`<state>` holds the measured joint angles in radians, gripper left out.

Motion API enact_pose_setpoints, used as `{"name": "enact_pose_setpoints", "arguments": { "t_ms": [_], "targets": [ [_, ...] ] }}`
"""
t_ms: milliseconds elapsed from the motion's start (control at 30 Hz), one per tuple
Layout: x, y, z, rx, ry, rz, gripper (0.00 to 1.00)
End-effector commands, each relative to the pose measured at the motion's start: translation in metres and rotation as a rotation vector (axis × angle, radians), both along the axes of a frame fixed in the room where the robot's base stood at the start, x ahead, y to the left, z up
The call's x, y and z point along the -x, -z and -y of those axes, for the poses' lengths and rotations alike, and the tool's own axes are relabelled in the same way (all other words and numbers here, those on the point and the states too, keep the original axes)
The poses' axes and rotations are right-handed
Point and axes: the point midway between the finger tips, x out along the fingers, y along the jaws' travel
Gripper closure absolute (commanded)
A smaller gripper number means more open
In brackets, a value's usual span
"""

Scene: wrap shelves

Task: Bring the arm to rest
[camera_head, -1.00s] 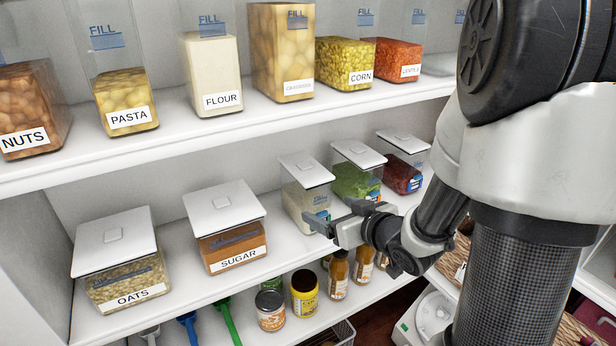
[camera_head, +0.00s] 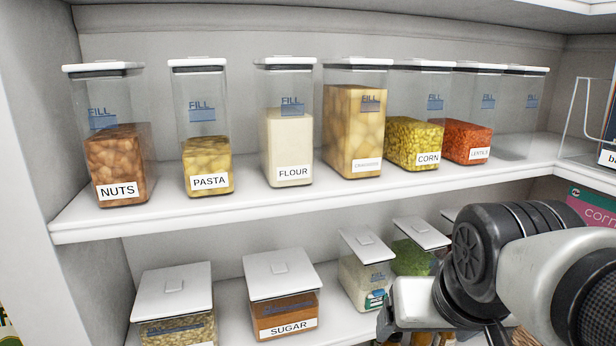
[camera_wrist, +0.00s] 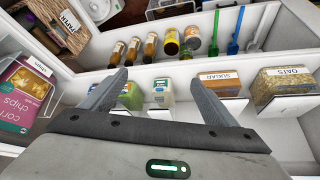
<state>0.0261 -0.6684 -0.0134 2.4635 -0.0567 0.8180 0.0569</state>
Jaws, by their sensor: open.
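My gripper (camera_wrist: 158,77) is open in the wrist view, with its two grey fingers apart and nothing held between them. Beyond the fingers are lidded containers on the lower shelf, including one with green contents (camera_wrist: 131,97) and a pale one (camera_wrist: 162,93). In the head view my arm (camera_head: 500,262) is at the lower right, in front of the lower shelf's right end. It hides part of the containers there. The gripper's fingers are not clear in the head view.
The upper shelf (camera_head: 250,200) holds a row of clear containers. Oats (camera_head: 175,292) and sugar (camera_head: 282,296) stand on the lower shelf. Bottles, cans and scoops show in the wrist view, with a pink corn chips box (camera_wrist: 20,95) at left. This box is beside the fingers.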

Motion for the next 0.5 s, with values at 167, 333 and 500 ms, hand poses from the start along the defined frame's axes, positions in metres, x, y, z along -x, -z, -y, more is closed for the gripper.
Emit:
{"name": "enact_pose_setpoints", "arguments": {
  "t_ms": [167, 333, 500],
  "targets": [
    [0.032, -0.019, -0.022, -0.022, -0.078, -0.039, 0.19],
    [0.031, -0.055, -0.022, -0.02, -0.074, -0.039, 0.19],
    [0.031, -0.102, -0.021, -0.02, -0.073, -0.038, 0.19]
  ]
}}
